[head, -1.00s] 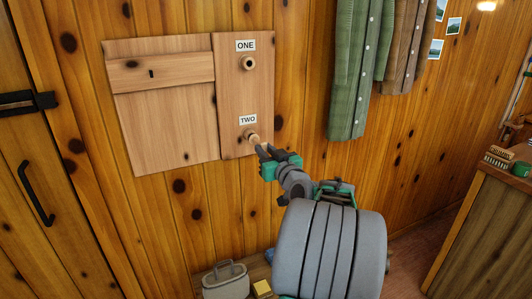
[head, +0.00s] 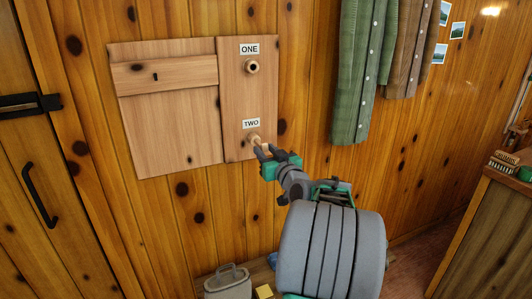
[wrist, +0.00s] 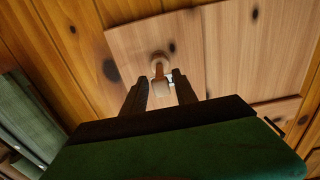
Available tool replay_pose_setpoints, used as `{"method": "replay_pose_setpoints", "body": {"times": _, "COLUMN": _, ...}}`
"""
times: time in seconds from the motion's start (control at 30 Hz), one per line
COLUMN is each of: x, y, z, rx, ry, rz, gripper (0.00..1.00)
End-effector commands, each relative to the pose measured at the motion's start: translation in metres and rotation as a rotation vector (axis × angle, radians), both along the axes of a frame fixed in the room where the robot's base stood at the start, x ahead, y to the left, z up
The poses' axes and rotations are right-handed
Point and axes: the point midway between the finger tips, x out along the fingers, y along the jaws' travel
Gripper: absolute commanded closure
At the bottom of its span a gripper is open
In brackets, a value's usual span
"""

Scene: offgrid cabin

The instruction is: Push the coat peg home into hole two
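The coat peg (head: 256,141) is a light wooden peg sticking out of the board just below the TWO label (head: 251,123). Its outer end points toward me, and how deep it sits in the hole cannot be seen. My gripper (head: 262,151) is at the peg, with dark fingers on either side of its outer part. In the wrist view the peg (wrist: 160,77) is between the two spread fingers, with narrow gaps beside it, so the gripper (wrist: 160,82) looks open. Hole one (head: 251,67) has a round wooden collar with a dark centre, below the ONE label (head: 249,48).
A wooden panel (head: 165,130) adjoins the board on the left. A green shirt (head: 360,75) and a brown one (head: 405,50) hang to the right. A grey basket (head: 226,283) and a yellow block (head: 264,292) are low down. A wooden counter (head: 490,230) stands at far right.

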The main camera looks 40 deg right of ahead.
Motion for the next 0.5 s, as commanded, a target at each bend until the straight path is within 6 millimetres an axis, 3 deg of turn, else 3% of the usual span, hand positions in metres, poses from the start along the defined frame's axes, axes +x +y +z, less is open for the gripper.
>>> {"method": "replay_pose_setpoints", "body": {"times": 0.13, "x": 0.000, "y": 0.000, "z": 0.000, "rx": 0.000, "ry": 0.000, "rz": 0.000, "gripper": 0.54}}
{"method": "replay_pose_setpoints", "body": {"times": 0.37, "x": -0.001, "y": 0.000, "z": 0.000, "rx": 0.000, "ry": 0.000, "rz": 0.000, "gripper": 0.54}}
{"method": "replay_pose_setpoints", "body": {"times": 0.5, "x": -0.017, "y": 0.003, "z": -0.001, "rx": -0.001, "ry": 0.000, "rz": -0.003, "gripper": 0.54}}
